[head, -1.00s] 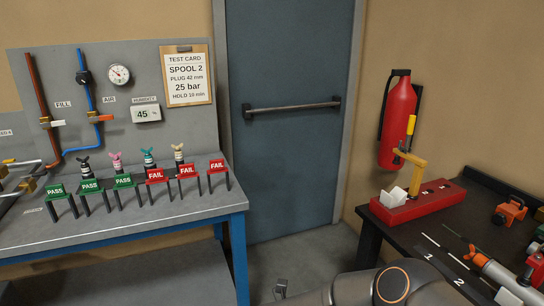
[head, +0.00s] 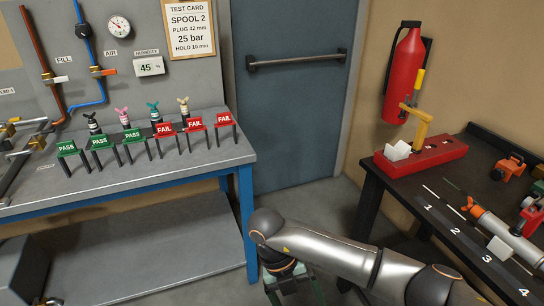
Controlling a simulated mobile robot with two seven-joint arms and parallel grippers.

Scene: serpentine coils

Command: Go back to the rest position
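My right arm comes in from the lower right, bends at mid-bottom and points down beside the end of the left bench (head: 180,163). What seems to be my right gripper (head: 292,289) is at the bottom edge, partly cut off and below the bench top. Its fingers are not clear, so I cannot tell whether it is open or shut. I see nothing held in it. My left gripper is not in view.
Green PASS (head: 99,142) and red FAIL (head: 194,124) signs stand along the left bench with several small winged plugs (head: 154,112) behind. The dark right bench (head: 396,188) bears a red block (head: 430,156) and orange tools. A red extinguisher (head: 403,75) hangs on the wall.

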